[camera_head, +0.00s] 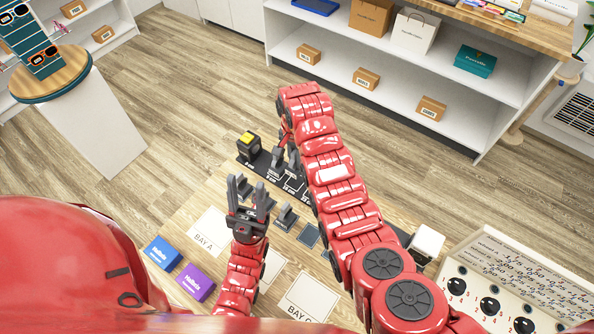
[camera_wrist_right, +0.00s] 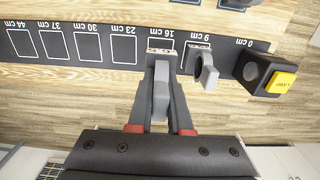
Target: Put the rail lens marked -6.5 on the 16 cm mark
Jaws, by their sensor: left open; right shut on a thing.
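My right gripper (camera_wrist_right: 162,84) is shut on a grey rail lens (camera_wrist_right: 160,72) in the right wrist view. The lens's base is at the 16 cm mark of the black rail (camera_wrist_right: 88,46); I cannot tell whether it rests on it. Its marking is not readable. Another grey lens (camera_wrist_right: 206,68) stands at the 9 cm mark, close beside my gripper. In the head view my right arm hides much of the rail (camera_head: 263,163) and most of the right gripper. My left gripper (camera_head: 248,187) is open near the bay cards, fingers pointing away from me.
A black lamp with a yellow top (camera_wrist_right: 281,82) stands at the 0 end. The 23 to 44 cm slots are bare. Near my left gripper are a grey holder (camera_head: 287,216), the BAY A card (camera_head: 207,232), a blue box (camera_head: 162,253) and a purple box (camera_head: 195,282).

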